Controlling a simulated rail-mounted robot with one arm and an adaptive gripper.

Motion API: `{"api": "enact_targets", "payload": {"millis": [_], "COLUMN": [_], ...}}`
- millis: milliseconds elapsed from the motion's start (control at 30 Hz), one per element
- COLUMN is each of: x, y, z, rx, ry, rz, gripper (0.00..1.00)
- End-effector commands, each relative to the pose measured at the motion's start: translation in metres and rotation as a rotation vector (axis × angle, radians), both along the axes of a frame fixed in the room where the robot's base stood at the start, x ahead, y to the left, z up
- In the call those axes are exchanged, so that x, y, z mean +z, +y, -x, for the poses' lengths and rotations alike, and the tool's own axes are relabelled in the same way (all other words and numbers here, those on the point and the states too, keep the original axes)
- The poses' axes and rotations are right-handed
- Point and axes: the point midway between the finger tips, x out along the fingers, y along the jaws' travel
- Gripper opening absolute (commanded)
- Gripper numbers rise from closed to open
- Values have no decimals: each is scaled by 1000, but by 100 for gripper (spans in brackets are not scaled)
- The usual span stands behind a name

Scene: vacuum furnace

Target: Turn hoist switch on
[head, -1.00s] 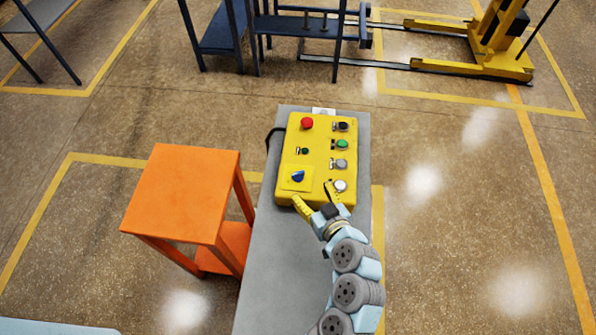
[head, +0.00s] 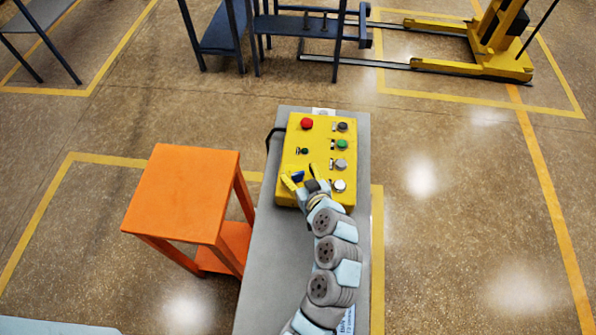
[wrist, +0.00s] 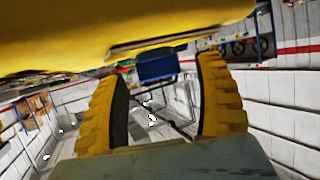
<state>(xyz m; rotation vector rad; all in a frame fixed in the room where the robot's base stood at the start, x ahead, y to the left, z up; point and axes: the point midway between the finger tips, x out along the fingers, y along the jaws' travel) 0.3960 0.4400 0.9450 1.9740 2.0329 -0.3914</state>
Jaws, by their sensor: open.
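The yellow control box (head: 323,128) lies on a grey stand, and a blue rotary switch (head: 298,176) sits on its lower left. I cannot read any label naming the hoist switch. My gripper (head: 301,178) is open at the box's near end, with its yellow fingers on either side of the blue switch. In the wrist view, the blue switch (wrist: 157,66) shows between and beyond the two spread fingers of my gripper (wrist: 160,92), under the yellow panel (wrist: 100,30). I see a gap on both sides of it, and contact is not visible. My gripper hides part of the switch's surround.
The box also carries a red button (head: 306,123), a green button (head: 342,143), a white button (head: 340,186) and small switches. An orange table (head: 185,190) stands left of the grey stand (head: 275,260). The floor to the right is clear.

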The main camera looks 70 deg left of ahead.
Motion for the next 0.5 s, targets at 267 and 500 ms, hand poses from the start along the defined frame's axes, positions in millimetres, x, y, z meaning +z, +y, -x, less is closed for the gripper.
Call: {"api": "enact_targets", "payload": {"millis": [267, 500], "x": [-4, -4], "y": [8, 8], "z": [0, 0], "rx": [0, 0], "ry": [1, 1], "rz": [1, 0], "gripper": [70, 66]}}
